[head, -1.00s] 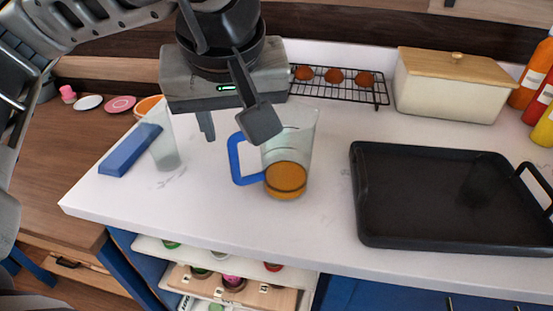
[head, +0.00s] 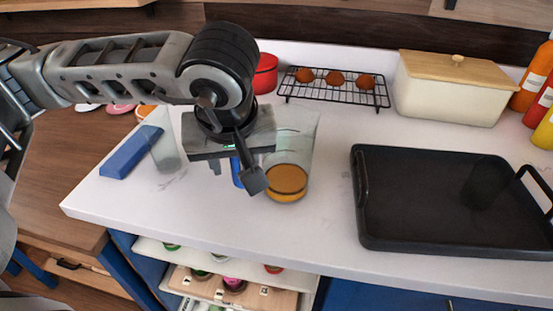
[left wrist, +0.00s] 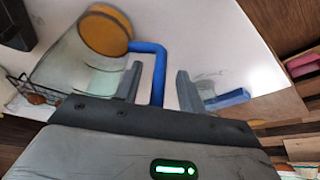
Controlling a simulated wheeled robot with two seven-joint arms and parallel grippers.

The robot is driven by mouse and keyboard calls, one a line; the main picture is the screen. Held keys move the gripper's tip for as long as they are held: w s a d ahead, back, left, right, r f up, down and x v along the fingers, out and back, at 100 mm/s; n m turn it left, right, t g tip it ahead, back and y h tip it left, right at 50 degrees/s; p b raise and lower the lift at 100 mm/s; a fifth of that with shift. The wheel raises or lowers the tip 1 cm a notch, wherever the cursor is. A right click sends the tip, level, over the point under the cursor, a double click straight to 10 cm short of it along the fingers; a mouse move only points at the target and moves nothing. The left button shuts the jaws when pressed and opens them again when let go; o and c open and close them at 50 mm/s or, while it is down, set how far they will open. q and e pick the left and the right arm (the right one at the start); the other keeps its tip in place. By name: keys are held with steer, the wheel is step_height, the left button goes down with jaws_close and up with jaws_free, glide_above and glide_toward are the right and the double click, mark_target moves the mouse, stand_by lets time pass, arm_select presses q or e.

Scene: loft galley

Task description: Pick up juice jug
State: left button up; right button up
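The juice jug (head: 293,150) is clear with orange juice in its lower part and a blue handle on its left side. It stands upright on the white counter. My left gripper (head: 234,178) is at the jug's handle side, with a finger in front of part of the handle. In the left wrist view the jug (left wrist: 103,33) is at upper left, and its blue handle (left wrist: 158,70) lies between the two fingers of my left gripper (left wrist: 155,86). The fingers are apart, with gaps on both sides of the handle. My right gripper is not in view.
A clear cup (head: 168,150) and a blue block (head: 131,152) are left of the gripper. A black tray (head: 420,235) lies to the right. A wire rack (head: 333,93), red pot (head: 265,74) and cream bin (head: 449,88) stand behind. The counter's front edge is close.

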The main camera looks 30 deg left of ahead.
arm_select(q)
jaws_close()
steer(key=shift+r, duration=0.2)
